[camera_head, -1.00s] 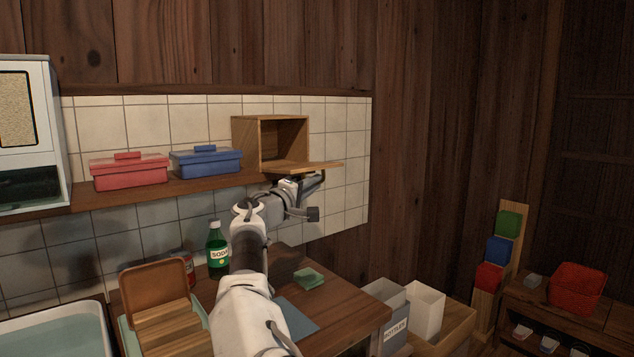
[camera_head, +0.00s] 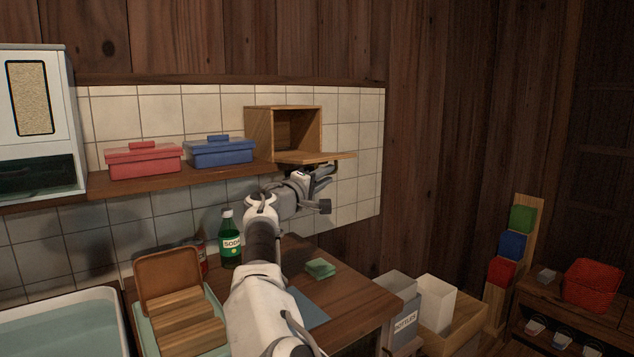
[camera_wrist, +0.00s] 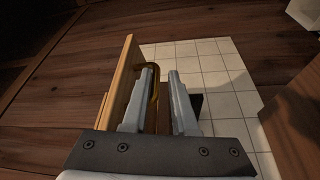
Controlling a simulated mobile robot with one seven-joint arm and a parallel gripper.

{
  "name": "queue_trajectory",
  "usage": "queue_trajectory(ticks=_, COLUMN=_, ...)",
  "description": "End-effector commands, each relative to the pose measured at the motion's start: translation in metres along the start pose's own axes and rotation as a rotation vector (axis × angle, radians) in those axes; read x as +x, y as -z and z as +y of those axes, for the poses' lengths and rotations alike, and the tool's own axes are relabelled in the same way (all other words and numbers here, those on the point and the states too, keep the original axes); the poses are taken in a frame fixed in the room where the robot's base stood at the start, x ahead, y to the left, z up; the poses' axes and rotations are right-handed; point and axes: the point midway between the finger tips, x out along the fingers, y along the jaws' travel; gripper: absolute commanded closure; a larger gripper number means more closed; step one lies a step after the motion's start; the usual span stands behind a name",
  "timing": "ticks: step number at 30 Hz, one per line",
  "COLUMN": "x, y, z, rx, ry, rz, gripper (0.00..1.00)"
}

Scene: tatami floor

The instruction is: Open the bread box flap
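The wooden bread box (camera_head: 262,132) stands at the right end of the wall shelf, its front open. Its flap (camera_head: 325,156) is folded down and sticks out about level. The flap also shows at left in the wrist view (camera_wrist: 122,80). My gripper (camera_head: 328,177) is just below the flap's outer part. In the wrist view my gripper's (camera_wrist: 163,80) two fingers are apart, with a gap between them. A brass-coloured handle (camera_wrist: 156,84) on the flap curves around the left finger's tip; whether they touch is unclear.
A red lidded box (camera_head: 143,162) and a blue one (camera_head: 220,152) stand on the shelf (camera_head: 190,181) left of the bread box. A green soda bottle (camera_head: 229,245) stands on the counter below, beside my arm. The wall right of the flap is bare.

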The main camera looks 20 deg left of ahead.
Motion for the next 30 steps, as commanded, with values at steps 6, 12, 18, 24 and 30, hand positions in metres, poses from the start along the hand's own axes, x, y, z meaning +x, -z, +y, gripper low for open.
queue_trajectory(ticks=6, x=-0.023, y=0.009, z=-0.002, rx=0.001, ry=0.003, rz=0.02, gripper=0.75)
queue_trajectory(ticks=12, x=-0.052, y=0.007, z=-0.002, rx=0.001, ry=0.003, rz=0.017, gripper=0.75)
queue_trajectory(ticks=18, x=-0.084, y=0.005, z=-0.001, rx=0.001, ry=0.003, rz=0.012, gripper=0.75)
queue_trajectory(ticks=24, x=-0.118, y=0.002, z=0.0, rx=0.001, ry=0.003, rz=0.007, gripper=0.75)
queue_trajectory(ticks=30, x=-0.15, y=0.0, z=0.001, rx=0.001, ry=0.002, rz=0.002, gripper=0.75)
